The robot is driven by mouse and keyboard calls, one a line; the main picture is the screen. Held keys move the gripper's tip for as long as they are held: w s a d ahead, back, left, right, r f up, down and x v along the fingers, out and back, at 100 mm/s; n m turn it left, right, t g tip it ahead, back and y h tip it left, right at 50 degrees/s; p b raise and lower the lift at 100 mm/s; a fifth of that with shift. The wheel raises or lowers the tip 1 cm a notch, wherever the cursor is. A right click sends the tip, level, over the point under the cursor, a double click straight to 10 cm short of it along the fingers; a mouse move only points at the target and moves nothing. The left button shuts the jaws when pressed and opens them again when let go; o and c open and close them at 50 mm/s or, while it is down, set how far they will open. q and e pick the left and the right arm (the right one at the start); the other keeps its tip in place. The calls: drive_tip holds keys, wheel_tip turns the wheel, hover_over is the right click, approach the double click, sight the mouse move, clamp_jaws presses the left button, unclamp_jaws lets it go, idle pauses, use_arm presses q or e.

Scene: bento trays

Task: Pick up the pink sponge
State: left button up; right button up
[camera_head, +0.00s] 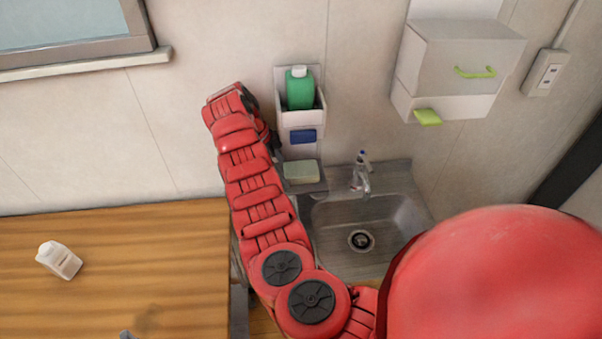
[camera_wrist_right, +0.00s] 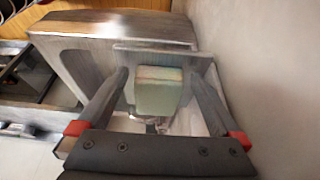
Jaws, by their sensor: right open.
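I see no clearly pink sponge. A pale green block like a sponge (camera_head: 301,171), with a faint pinkish band near its top in the wrist view (camera_wrist_right: 158,92), sits on the ledge at the sink's back left corner. My right gripper (camera_wrist_right: 159,76) is open, with one finger on each side of this block and gaps to both. In the head view my right arm hides most of that gripper, just left of the block. I cannot tell how high the fingers are over the ledge.
A wall holder (camera_head: 301,117) with a green bottle (camera_head: 299,90) and a blue block (camera_head: 303,136) is above the ledge. The metal sink (camera_head: 335,222) has a faucet (camera_head: 361,177). A white bottle (camera_head: 59,260) lies on the wooden counter (camera_head: 150,235). A white box (camera_head: 455,60) hangs upper right.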

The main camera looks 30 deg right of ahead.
drive_tip(key=shift+s+d+f, duration=0.1)
drive_tip(key=shift+f, duration=0.2)
drive_tip(key=c, duration=1.1)
drive_tip(key=shift+c, duration=0.3)
